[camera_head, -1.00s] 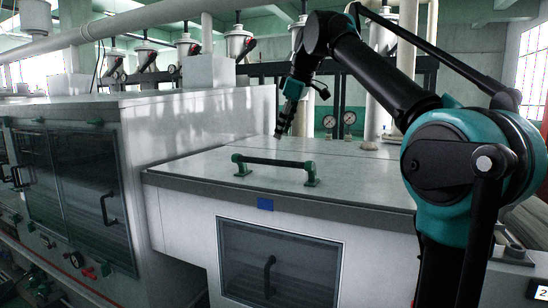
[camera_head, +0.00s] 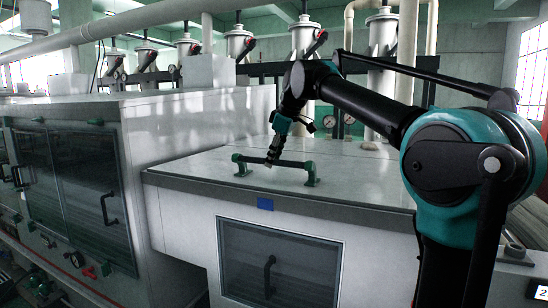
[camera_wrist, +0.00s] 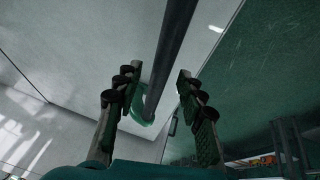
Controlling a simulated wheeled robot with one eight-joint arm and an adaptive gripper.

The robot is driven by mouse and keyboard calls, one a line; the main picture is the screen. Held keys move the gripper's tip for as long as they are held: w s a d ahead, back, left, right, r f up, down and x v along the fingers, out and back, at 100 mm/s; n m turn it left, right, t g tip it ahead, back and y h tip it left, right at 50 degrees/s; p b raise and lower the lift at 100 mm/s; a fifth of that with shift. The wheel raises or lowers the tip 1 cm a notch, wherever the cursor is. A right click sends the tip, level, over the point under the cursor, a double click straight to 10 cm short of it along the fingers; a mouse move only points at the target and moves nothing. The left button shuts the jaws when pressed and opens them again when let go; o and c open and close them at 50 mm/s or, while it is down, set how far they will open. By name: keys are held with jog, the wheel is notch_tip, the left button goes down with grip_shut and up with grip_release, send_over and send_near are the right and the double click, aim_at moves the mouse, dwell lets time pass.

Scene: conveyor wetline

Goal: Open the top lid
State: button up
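The top lid (camera_head: 215,165) is a flat pale panel on the grey-white machine, lying shut. Its handle (camera_head: 290,163) is a dark bar on two green posts, near the lid's front edge. My gripper (camera_head: 270,160) is lowered at the middle of the bar in the head view. In the wrist view my gripper (camera_wrist: 158,100) is open, with its two fingers apart. The dark handle bar (camera_wrist: 172,50) runs between and beyond the fingers there, with a green post (camera_wrist: 141,106) at its near end. I cannot tell whether the fingers touch the bar.
A taller machine with glass doors (camera_head: 85,185) stands to the left. A front window with a dark handle (camera_head: 270,275) is below the lid. Pressure gauges (camera_head: 329,121) and white cylinders (camera_head: 303,42) stand behind the lid. The lid's rear surface is clear.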

grip_shut()
jog(key=w+d+r+g, duration=0.1)
jog(key=w+r, duration=0.3)
jog(key=r, duration=0.9)
jog(key=shift+w+d+r, duration=0.2)
jog(key=shift+d, duration=0.05)
grip_release()
jog(key=shift+w, duration=0.1)
